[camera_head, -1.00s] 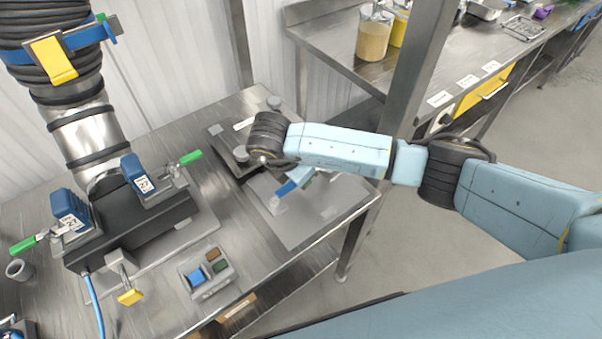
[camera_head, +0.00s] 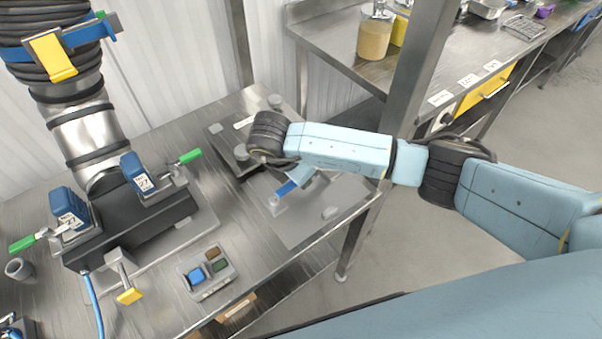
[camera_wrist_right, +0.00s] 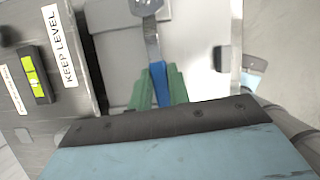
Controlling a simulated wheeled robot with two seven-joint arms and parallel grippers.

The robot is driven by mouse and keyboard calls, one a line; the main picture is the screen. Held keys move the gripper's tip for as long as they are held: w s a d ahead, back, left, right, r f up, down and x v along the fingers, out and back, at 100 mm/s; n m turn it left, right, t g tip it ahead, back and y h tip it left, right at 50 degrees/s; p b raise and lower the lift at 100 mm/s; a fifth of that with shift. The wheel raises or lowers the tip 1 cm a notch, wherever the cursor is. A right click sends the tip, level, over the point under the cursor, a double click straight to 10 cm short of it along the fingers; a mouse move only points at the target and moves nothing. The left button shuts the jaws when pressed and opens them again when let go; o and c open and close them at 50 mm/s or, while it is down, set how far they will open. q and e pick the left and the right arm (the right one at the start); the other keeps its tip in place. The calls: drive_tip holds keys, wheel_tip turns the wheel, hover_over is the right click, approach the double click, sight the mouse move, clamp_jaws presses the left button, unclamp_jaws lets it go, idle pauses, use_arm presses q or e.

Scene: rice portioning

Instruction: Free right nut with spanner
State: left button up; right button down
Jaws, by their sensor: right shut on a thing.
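My right gripper (camera_wrist_right: 158,88) has green fingers and is shut on the blue handle (camera_wrist_right: 158,72) of the spanner, whose metal shaft and head (camera_wrist_right: 147,22) reach up to the top edge of the right wrist view. In the head view the blue handle (camera_head: 287,188) shows below my forearm, over a grey plate (camera_head: 300,236). The spanner's head end is at a small grey part (camera_head: 275,204) on this plate; I cannot tell whether its jaws are around a nut. Another small grey part (camera_head: 331,212) lies to the right, apart from the spanner. My left gripper is not in view.
A dark-edged scale with a KEEP LEVEL label (camera_wrist_right: 61,45) and a green bubble level (camera_wrist_right: 33,75) is beside the plate. A steel post (camera_head: 408,80) rises behind my forearm.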

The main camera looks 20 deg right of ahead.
drive_tip(key=shift+f+b, duration=0.7)
drive_tip(key=shift+f, duration=0.05)
idle(0.7)
idle(0.3)
drive_tip(key=shift+s+d+n+t+p, duration=0.3)
drive_tip(key=shift+s+n+p, duration=0.15)
drive_tip(key=shift+n, duration=0.15)
drive_tip(key=shift+s+d+n, duration=0.1)
drive_tip(key=shift+s+n, duration=0.15)
drive_tip(key=shift+n, duration=0.05)
drive_tip(key=shift+s+d+n+t+y, duration=0.3)
drive_tip(key=shift+s+d+n+t, duration=0.2)
drive_tip(key=shift+n, duration=0.4)
drive_tip(key=shift+s, duration=0.1)
